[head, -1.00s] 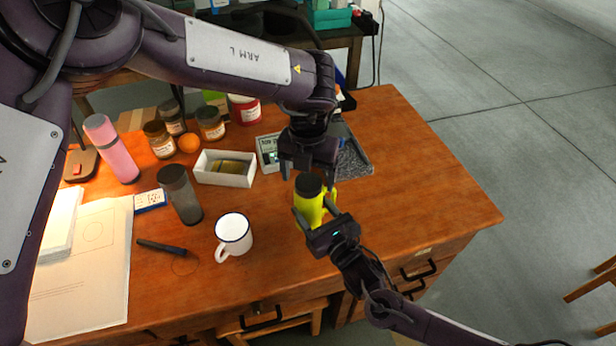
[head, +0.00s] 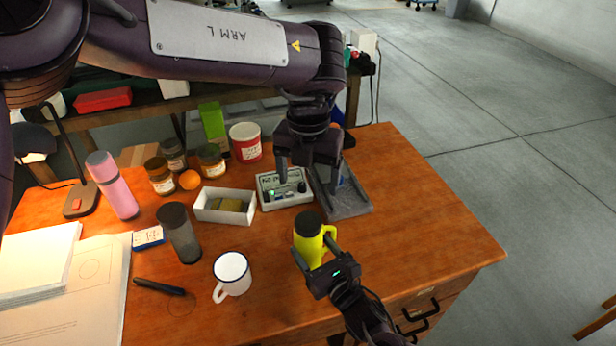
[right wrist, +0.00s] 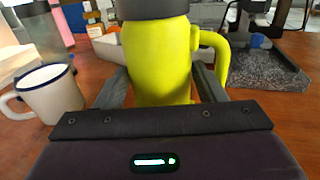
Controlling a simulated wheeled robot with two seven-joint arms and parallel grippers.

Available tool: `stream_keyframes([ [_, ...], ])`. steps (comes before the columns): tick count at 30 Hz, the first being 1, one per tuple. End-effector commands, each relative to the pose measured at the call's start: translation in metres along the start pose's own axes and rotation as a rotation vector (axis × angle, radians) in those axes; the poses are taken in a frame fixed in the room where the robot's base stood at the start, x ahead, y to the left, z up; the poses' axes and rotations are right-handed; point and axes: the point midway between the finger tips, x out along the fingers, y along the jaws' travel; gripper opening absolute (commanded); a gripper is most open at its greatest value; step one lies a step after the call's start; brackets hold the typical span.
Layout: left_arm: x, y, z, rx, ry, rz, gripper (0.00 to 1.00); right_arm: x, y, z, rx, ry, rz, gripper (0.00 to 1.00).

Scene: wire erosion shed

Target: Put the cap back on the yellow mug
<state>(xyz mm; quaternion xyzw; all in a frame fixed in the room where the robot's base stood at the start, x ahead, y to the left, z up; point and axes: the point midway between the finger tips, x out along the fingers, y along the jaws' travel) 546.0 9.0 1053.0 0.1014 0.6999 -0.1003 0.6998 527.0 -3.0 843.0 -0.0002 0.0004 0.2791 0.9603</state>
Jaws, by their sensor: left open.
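The yellow mug (head: 309,246) stands upright on the right part of the wooden desk, with its handle to the right. The dark grey cap (head: 308,222) sits level on its top; I cannot tell how tightly it is seated. My right gripper (head: 315,251) has its fingers on both sides of the mug's body and is closed on it. The right wrist view shows the yellow mug (right wrist: 158,65) between the fingers, below the cap (right wrist: 152,9). My left gripper (head: 309,176) is open and empty, behind and above the mug, clear of the cap.
A white enamel mug (head: 232,274) and a grey tumbler (head: 180,235) stand left of the yellow mug. Behind are a white box (head: 224,218), an instrument case (head: 283,205) and a grey tray (head: 346,209). The desk's right side is clear.

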Motion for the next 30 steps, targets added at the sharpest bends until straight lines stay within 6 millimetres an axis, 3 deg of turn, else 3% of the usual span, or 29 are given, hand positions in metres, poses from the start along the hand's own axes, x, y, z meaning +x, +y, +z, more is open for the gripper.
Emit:
stream_keyframes([
  [1,0.000,0.000,0.000,0.000,0.000,0.000,0.80,0.000,0.000,0.000,0.000,0.001,0.000,0.70],
  [4,0.000,0.000,0.000,0.000,0.000,0.000,0.80,0.000,0.000,0.000,0.000,0.000,0.000,0.83],
  [13,0.001,0.000,0.000,0.000,0.000,0.000,0.80,-0.005,0.000,-0.001,0.000,0.001,0.000,0.83],
  [24,0.008,0.000,0.000,0.000,0.000,0.000,0.80,-0.063,0.000,-0.003,-0.001,0.004,0.001,0.83],
  [30,0.009,0.000,0.000,0.000,0.000,0.000,0.80,-0.077,0.000,-0.001,0.001,0.000,0.000,0.83],
])
